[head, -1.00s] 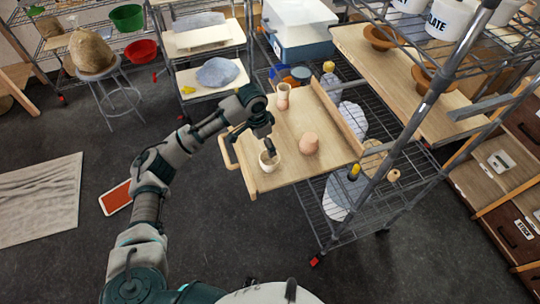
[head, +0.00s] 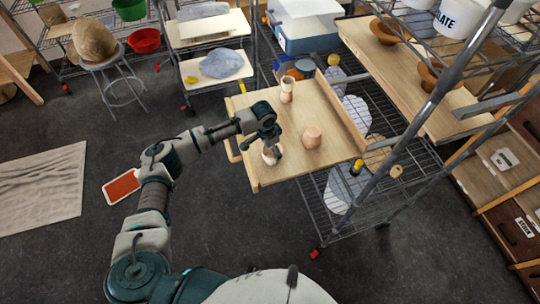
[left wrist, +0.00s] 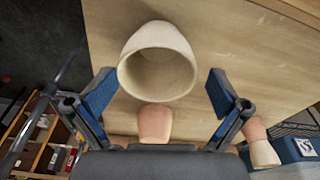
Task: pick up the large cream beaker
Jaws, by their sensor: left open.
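The large cream beaker (head: 270,158) stands on the wooden board, near its front left edge, partly hidden by my left gripper (head: 272,146) in the head view. In the left wrist view the beaker (left wrist: 157,60) shows its open mouth towards the camera. My left gripper (left wrist: 158,80) is open, with one blue-padded finger on each side of the beaker. Clear gaps show between the fingers and its wall. A smaller pink cup (head: 312,138) stands to the right; it also shows in the left wrist view (left wrist: 154,122). My right gripper is in neither view.
A pink and cream vessel (head: 287,90) stands at the back of the board (head: 263,180). The board has a handle on its left and a raised strip on its right. A wire rack (head: 400,165) with a metal post stands right. Open floor lies left.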

